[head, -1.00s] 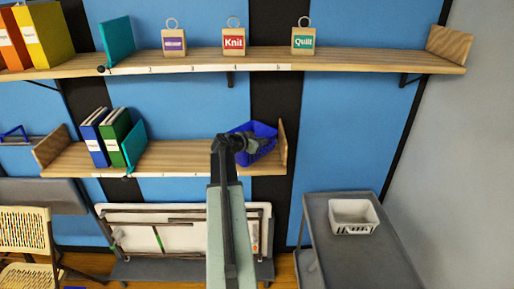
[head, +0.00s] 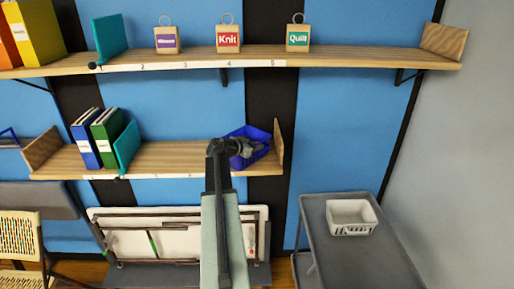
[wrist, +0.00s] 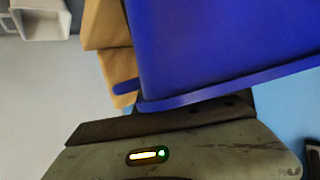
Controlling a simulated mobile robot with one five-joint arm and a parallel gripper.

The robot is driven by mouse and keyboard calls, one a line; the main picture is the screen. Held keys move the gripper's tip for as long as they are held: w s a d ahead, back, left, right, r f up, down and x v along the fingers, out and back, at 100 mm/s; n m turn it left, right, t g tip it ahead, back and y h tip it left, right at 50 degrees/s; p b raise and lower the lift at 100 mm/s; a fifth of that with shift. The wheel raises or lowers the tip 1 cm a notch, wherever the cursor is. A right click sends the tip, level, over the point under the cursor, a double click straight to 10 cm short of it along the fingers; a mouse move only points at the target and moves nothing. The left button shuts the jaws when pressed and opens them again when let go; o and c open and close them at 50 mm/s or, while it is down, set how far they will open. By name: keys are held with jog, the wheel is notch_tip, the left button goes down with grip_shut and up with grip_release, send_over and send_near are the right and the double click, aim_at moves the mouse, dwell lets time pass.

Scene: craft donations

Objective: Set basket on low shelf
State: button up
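The blue basket (head: 262,134) is at the right end of the low shelf (head: 180,155), close to the wooden end board. It looks slightly tilted. Whether its base rests fully on the boards is hard to tell. My gripper (head: 244,147) reaches in from the left and appears shut on the basket's near-left wall, with its fingers over the rim. In the wrist view the basket (wrist: 220,45) fills the upper right, its rim right against my gripper (wrist: 165,120). The fingertips are hidden there.
Blue and green binders (head: 95,138) with a teal bookend (head: 126,146) stand left on the low shelf, with bare board between. The upper shelf (head: 340,56) holds small labelled bags. A grey cart (head: 365,265) with a white basket (head: 352,230) stands at lower right.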

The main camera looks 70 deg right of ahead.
jog(key=shift+o, duration=0.3)
jog(key=shift+r, duration=0.1)
jog(key=shift+a+r+p, duration=0.15)
jog(key=shift+r+p, duration=0.1)
jog(key=shift+p, duration=0.1)
jog(key=p+v, duration=0.4)
jog(key=v, duration=0.7)
jog(key=shift+w+a, duration=0.2)
jog(key=shift+a, duration=0.05)
